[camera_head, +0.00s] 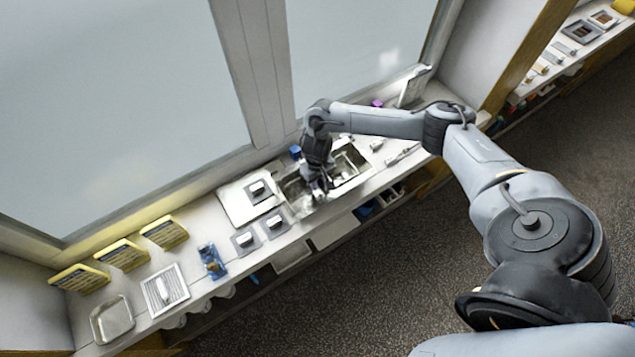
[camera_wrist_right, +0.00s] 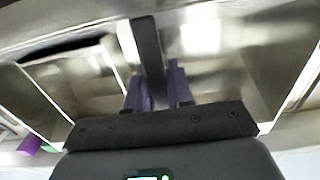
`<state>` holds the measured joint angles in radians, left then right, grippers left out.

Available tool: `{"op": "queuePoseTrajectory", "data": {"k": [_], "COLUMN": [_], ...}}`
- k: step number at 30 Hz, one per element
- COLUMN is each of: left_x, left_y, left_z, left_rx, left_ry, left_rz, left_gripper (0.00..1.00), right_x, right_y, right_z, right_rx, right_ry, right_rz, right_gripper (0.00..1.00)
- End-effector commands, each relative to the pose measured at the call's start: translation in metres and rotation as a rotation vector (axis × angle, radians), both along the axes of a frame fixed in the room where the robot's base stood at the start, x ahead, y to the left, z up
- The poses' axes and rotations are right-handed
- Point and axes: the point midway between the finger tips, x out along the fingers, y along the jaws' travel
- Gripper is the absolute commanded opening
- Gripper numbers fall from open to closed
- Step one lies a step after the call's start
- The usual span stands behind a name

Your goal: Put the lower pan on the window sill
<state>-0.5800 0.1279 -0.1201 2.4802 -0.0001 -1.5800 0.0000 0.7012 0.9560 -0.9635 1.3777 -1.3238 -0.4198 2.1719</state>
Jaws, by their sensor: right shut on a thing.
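My right gripper (camera_head: 318,194) reaches down into the metal sink (camera_head: 350,166) in the head view. In the right wrist view its fingers (camera_wrist_right: 157,88) are shut on a dark, flat bar, apparently a pan handle (camera_wrist_right: 149,45), which runs up between them. Shiny metal surfaces lie beyond it; I cannot tell pan from sink there, nor whether a second pan is present. The window sill (camera_head: 130,226) is the pale ledge along the foot of the window, behind the counter. My left gripper is not in view.
The counter (camera_head: 208,225) holds a pale board (camera_head: 240,203), grey squares with white blocks, yellow-framed racks (camera_head: 122,254), a blue item (camera_head: 212,262) and a metal tray (camera_head: 112,320). A purple object (camera_head: 377,103) stands behind the sink.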

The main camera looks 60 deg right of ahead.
Motion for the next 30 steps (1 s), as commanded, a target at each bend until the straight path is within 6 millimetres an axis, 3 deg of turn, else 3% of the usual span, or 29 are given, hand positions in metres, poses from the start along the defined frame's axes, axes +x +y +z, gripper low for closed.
{"op": "queuePoseTrajectory", "data": {"k": [17, 18, 22, 30], "left_x": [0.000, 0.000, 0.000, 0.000], "left_y": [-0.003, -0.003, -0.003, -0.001], "left_z": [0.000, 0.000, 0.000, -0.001], "left_rx": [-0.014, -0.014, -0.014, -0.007], "left_ry": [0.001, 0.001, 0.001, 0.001], "left_rz": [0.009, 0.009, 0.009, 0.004], "left_gripper": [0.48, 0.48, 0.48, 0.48], "right_x": [0.001, 0.000, 0.000, 0.000], "right_y": [0.000, 0.000, 0.000, -0.001], "right_z": [-0.012, -0.014, -0.014, -0.014], "right_rx": [0.000, 0.000, 0.000, -0.001], "right_ry": [-0.002, 0.000, -0.001, -0.001], "right_rz": [0.000, 0.000, 0.000, 0.000], "right_gripper": [0.00, 0.25, 0.45, 0.47]}}
